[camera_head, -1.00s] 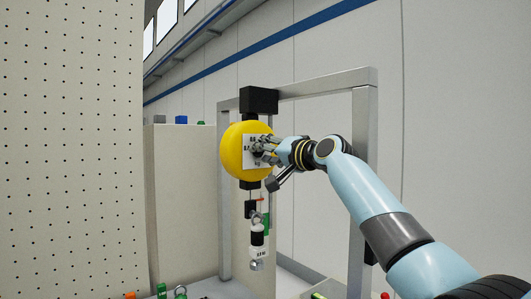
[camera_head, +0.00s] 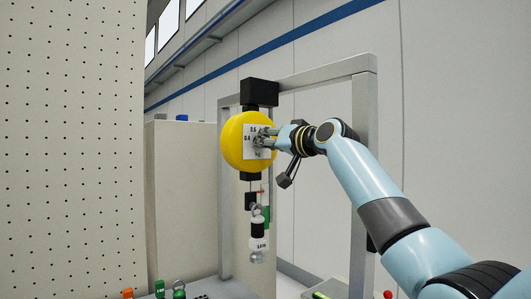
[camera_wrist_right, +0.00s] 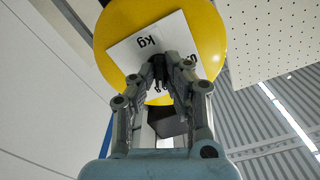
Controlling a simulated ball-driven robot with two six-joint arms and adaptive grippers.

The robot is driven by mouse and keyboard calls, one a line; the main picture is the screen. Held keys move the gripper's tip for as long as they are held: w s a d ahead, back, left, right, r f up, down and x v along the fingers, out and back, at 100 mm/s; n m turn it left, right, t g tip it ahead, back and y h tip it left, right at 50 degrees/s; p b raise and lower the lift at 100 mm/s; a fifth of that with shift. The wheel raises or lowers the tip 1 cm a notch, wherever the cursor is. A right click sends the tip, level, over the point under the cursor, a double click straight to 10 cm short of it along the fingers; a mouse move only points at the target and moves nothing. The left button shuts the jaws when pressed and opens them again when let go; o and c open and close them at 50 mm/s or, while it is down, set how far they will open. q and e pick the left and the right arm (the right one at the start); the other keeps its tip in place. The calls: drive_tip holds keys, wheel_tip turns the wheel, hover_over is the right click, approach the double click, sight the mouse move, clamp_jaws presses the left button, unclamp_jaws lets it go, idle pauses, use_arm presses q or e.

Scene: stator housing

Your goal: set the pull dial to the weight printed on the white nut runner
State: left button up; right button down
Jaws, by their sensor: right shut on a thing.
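A yellow round balancer (camera_head: 232,145) hangs from the grey frame, with a white dial plate (camera_head: 248,152) on its face. The plate also shows in the wrist view (camera_wrist_right: 135,52), where "kg" is readable. My right gripper (camera_head: 263,138) is at the plate, its fingers shut on the dark dial knob (camera_wrist_right: 159,73). The fingers cover most of the knob and some of the printed numbers, so the setting cannot be read. The white nut runner (camera_head: 260,243) hangs below the balancer. Its label is too small to read surely. My left gripper is not in view.
The grey frame (camera_head: 366,120) stands around the balancer, its upright behind my right arm. A perforated panel (camera_head: 70,140) fills the left side. Small coloured items, including an orange one (camera_head: 128,293), stand low at the front.

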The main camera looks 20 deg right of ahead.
drive_tip(key=c, duration=1.4)
unclamp_jaws()
drive_tip(key=v, duration=1.2)
